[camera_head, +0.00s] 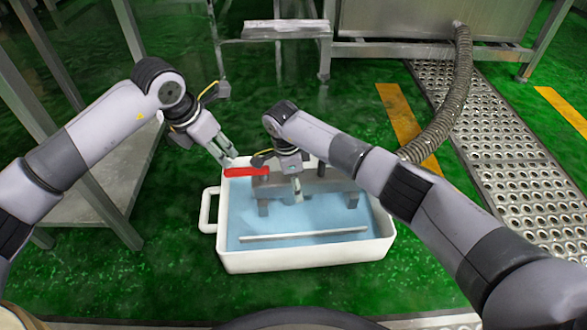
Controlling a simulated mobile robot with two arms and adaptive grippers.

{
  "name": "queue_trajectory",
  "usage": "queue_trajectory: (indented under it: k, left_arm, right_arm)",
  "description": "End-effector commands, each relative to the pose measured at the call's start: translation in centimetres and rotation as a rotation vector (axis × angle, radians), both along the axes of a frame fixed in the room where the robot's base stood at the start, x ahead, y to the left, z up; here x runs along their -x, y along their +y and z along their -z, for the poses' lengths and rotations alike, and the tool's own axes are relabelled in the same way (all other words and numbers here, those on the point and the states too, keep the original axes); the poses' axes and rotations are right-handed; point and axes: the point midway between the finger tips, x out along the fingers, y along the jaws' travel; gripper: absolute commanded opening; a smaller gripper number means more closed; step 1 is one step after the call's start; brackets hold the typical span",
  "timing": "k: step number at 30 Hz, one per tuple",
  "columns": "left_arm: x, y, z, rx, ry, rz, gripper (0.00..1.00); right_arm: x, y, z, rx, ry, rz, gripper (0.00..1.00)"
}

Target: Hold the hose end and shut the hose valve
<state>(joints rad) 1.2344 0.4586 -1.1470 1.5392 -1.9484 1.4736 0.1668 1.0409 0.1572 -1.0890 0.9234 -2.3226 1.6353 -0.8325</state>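The valve's red lever (246,171) lies roughly level above the back left part of a white tub (305,261). My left gripper (228,159) is just above the lever's left end. Its two fingers show a small gap, with nothing seen between them; I cannot tell if they touch the lever. My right gripper (297,191) points down over the tub, right of the lever. Its finger opening and anything between its fingers cannot be made out. The grey corrugated hose (452,100) comes down from the machine at the back right and passes behind my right arm; its end is hidden.
The tub holds blue liquid (270,222), a metal stand (325,187) and a thin light bar (305,235). A metal table (105,190) stands at the left. A perforated metal walkway (500,140) runs along the right. Green floor is clear around the tub's front.

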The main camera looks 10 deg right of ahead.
Motion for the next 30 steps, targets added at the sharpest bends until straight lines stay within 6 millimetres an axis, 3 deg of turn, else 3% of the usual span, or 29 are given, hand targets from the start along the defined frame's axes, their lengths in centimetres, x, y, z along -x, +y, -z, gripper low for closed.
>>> queue_trajectory:
  k: [6,16,30]
  left_arm:
    - [0.0,0.0,0.0,0.000,0.000,0.000,0.33]
    - [0.0,0.0,0.0,0.000,0.000,0.000,0.33]
    - [0.0,0.0,0.0,0.000,0.000,0.000,0.33]
  right_arm:
    - [0.0,-0.2,2.0,-0.002,0.000,0.000,0.70]
    - [0.0,-0.3,2.3,-0.002,-0.001,0.000,0.70]
    - [0.0,-0.3,2.3,-0.001,-0.001,0.000,0.39]
